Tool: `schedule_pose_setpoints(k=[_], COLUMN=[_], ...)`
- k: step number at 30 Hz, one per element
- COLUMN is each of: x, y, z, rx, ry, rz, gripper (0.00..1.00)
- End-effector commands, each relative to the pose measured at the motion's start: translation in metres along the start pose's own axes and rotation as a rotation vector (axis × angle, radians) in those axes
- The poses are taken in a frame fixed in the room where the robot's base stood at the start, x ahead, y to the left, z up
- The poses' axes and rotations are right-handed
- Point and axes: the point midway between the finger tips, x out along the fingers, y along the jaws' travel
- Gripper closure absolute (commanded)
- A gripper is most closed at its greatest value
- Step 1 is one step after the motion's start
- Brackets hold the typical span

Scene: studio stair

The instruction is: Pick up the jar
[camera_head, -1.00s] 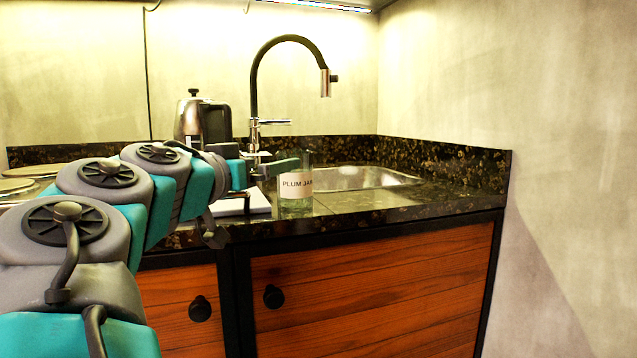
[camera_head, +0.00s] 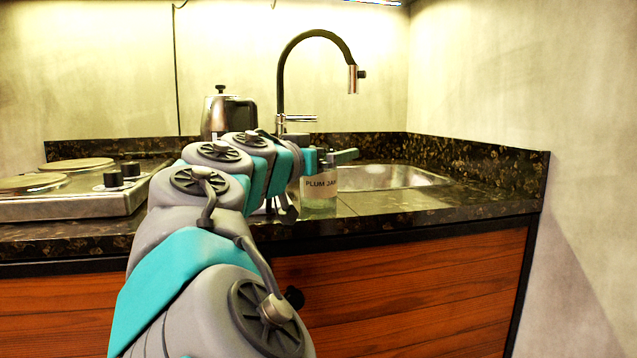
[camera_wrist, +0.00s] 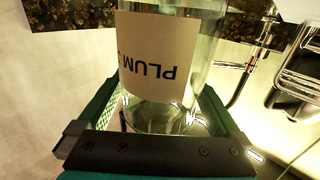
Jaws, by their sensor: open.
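My gripper (camera_head: 335,158) is at the jar's upper part in the head view, and my arm hides the area to the jar's left. In the wrist view the jar (camera_wrist: 160,60) fills the middle, its label upside down. The open fingers of my gripper (camera_wrist: 150,112) lie on either side of the jar's near end. I cannot tell whether they touch the glass.
The sink (camera_head: 390,177) is right of the jar, with a tall black faucet (camera_head: 281,75) behind. A two-plate hob (camera_head: 75,203) is on the left. Wooden cabinet fronts (camera_head: 420,290) are below the counter, and a wall closes the right side.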

Motion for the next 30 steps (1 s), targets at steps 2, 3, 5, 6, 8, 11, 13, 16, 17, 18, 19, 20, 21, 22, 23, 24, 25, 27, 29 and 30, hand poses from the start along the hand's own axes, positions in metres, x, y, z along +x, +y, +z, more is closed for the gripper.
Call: schedule_pose_setpoints(k=[2,3,5,6,8,11,13,16,17,18,19,20,21,22,23,24,25,27,29,30], x=[0.0012,0.001,0.0009,0.0008,0.0007,0.0007,0.0006,0.0006,0.0006,0.0006,0.0006,0.0006,0.0006,0.0005,0.0005,0.0005,0.0005,0.0005,0.0005,0.0005], y=[-0.0001,0.0,0.0,0.0,0.0001,0.0001,0.0001,0.0001,0.0001,0.0001,0.0,0.0001,0.0001,0.0001,0.0001,0.0001,0.0001,0.0001,0.0,0.0], z=[0.0001,0.0,0.0,-0.0001,-0.0001,-0.0001,-0.0001,-0.0001,-0.0001,-0.0001,-0.0001,0.0,0.0,0.0,0.0,0.0,0.0,0.0,0.0,0.0], rx=[0.0,0.0,0.0,0.0,0.0,0.0,0.0,0.0,0.0,0.0,0.0,0.0,0.0,0.0,0.0,0.0,0.0,0.0,0.0,0.0], ry=[0.0,0.0,0.0,0.0,0.0,0.0,0.0,0.0,0.0,0.0,0.0,0.0,0.0,0.0,0.0,0.0,0.0,0.0,0.0,0.0], rz=[0.0,0.0,0.0,0.0,0.0,0.0,0.0,0.0,0.0,0.0,0.0,0.0,0.0,0.0,0.0,0.0,0.0,0.0,0.0,0.0], gripper=[0.0,0.0,0.0,0.0,0.07,0.18,0.26,0.37,0.41,0.45,0.48,0.52,0.56,0.6,0.63,0.68,0.71,0.79,0.85,0.9])
